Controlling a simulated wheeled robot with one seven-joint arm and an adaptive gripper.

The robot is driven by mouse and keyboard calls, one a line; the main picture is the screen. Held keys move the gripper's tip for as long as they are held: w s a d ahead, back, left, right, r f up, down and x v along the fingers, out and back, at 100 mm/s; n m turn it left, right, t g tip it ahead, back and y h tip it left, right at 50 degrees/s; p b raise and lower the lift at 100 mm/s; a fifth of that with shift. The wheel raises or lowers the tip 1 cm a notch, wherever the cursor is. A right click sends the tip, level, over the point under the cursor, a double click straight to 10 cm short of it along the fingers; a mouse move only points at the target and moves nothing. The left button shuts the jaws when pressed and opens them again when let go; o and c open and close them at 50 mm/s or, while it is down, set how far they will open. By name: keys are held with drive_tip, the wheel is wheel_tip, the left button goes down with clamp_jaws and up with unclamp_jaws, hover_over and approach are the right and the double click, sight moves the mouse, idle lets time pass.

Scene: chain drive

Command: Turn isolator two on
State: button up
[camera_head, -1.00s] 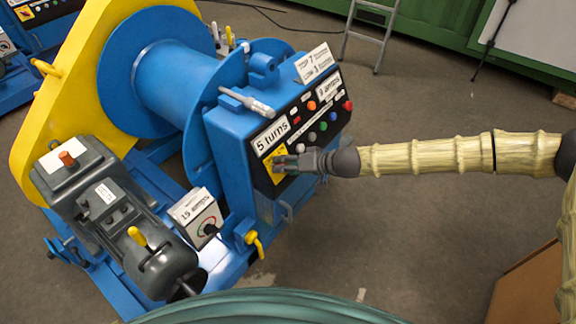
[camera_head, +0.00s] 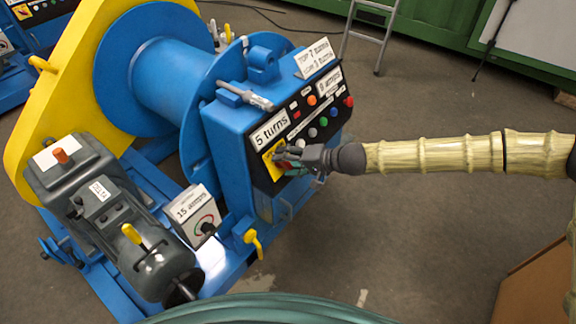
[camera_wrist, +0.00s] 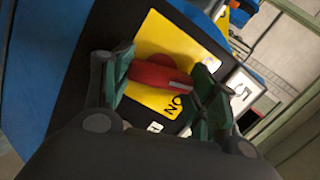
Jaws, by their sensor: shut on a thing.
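The isolator is a red rotary handle (camera_wrist: 158,78) on a yellow plate (camera_wrist: 172,42) set in the black control panel. In the wrist view my gripper (camera_wrist: 160,84) has its green-padded fingers on either side of the red handle and is shut on it. The letters "NO" show on the yellow plate beside the handle, partly hidden by a finger. In the head view my gripper (camera_head: 290,157) is at the lower left of the panel, and the yellow plate (camera_head: 270,159) shows beside it. The handle is mostly covered there. I cannot read which number this isolator bears.
The blue winch cabinet (camera_head: 222,130) carries coloured buttons and a "5 turns" label (camera_head: 270,130). A "15 amps" box (camera_head: 192,212), a grey motor (camera_head: 150,255) and a yellow-handled lever (camera_head: 253,243) stand near.

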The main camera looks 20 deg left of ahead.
drive_tip(key=m, duration=0.1)
drive_tip(key=m+b, duration=0.2)
drive_tip(key=shift+d+f+m+y, duration=0.1)
drive_tip(key=shift+f+m+y, duration=0.2)
drive_tip(key=shift+m, duration=0.1)
drive_tip(key=m+b, duration=0.2)
drive_tip(key=m, duration=0.1)
drive_tip(key=shift+m+y, duration=0.3)
drive_tip(key=shift+m+t+b, duration=0.6)
drive_tip(key=shift+m+b, duration=0.4)
drive_tip(key=shift+m, duration=1.7)
drive_tip(key=o, duration=1)
drive_tip(key=shift+s+y, duration=0.1)
drive_tip(key=shift+y, duration=0.2)
drive_tip(key=v, duration=1.2)
drive_tip(key=shift+r, duration=0.1)
